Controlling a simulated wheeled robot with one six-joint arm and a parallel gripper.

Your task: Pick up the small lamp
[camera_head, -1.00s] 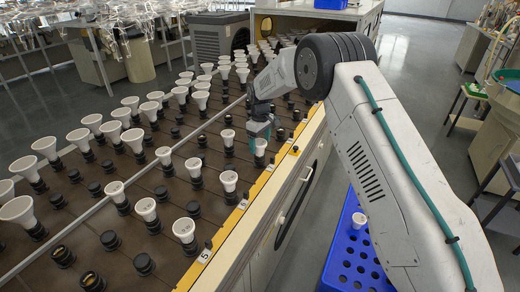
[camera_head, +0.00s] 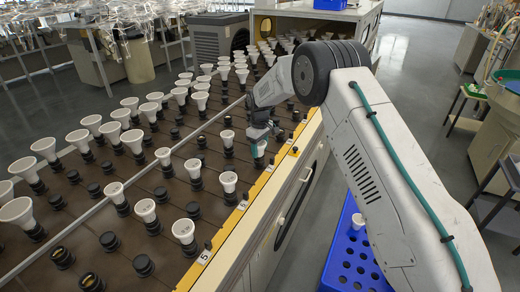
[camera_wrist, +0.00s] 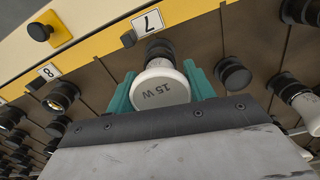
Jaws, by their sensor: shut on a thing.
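The small lamp (camera_wrist: 160,88) is white, has "15 W" printed on its face, and sits at a black socket by the number 7 label in the wrist view. My gripper (camera_wrist: 163,85) is shut on it, with one teal finger on each side. In the head view my gripper (camera_head: 259,145) is at the yellow-edged front of the rack, and the lamp between its fingers is mostly hidden. The lamp's base still lines up with the socket; I cannot tell whether it is seated or free.
The brown rack (camera_head: 103,222) holds many white lamps in black sockets, and some sockets are empty. Another small lamp (camera_wrist: 300,100) stands to the right in the wrist view. A blue crate (camera_head: 350,262) with one white lamp (camera_head: 358,222) stands right of the rack.

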